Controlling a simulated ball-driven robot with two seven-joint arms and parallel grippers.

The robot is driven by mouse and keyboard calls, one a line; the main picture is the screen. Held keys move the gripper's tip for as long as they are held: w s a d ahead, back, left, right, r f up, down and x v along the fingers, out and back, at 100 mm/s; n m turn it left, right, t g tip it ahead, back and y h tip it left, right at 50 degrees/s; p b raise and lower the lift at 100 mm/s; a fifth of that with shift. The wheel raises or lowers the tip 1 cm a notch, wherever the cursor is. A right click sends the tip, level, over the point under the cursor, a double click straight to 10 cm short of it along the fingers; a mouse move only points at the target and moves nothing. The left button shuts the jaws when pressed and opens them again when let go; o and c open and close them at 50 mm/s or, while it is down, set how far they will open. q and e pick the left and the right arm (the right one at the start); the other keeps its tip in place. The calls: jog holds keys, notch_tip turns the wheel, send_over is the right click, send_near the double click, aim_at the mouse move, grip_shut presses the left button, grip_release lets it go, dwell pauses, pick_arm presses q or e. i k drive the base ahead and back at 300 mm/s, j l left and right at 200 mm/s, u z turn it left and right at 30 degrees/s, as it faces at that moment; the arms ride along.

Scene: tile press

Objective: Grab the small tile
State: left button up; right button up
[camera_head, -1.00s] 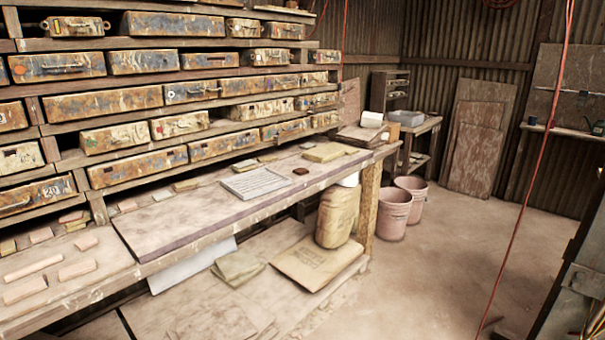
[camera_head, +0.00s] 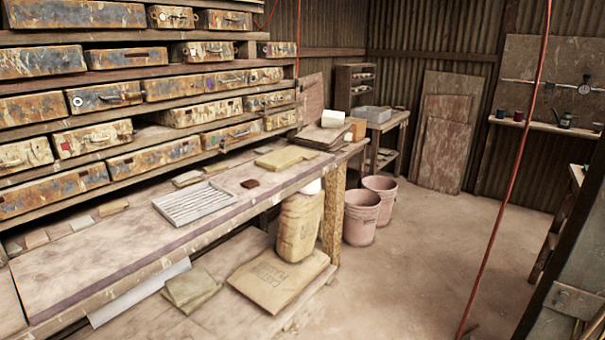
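A small dark brown piece (camera_head: 250,183), which looks like a small tile, lies flat on the long wooden workbench (camera_head: 110,255). It is just right of and behind a pale ridged rectangular panel (camera_head: 194,202). Several other small tile-like pieces lie along the back of the bench, such as a pinkish one (camera_head: 36,239) and a greenish one (camera_head: 82,223). I cannot tell for certain which piece is the small tile. Neither of my grippers is in view.
Shelves of rusty metal drawers (camera_head: 93,138) rise behind the bench. A yellowish slab (camera_head: 286,157) lies farther along it. A red cable (camera_head: 508,190) hangs at right. The floor (camera_head: 430,260) is open.

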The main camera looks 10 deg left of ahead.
aim_at(248, 184)
jog(key=i+l+z, duration=0.25)
jog(key=i, duration=1.2)
jog(key=i+u, duration=0.4)
jog(key=i+l+u, duration=0.25)
jog(key=u, duration=0.2)
jog(key=i+l+u, duration=0.4)
jog(key=i+j, duration=0.05)
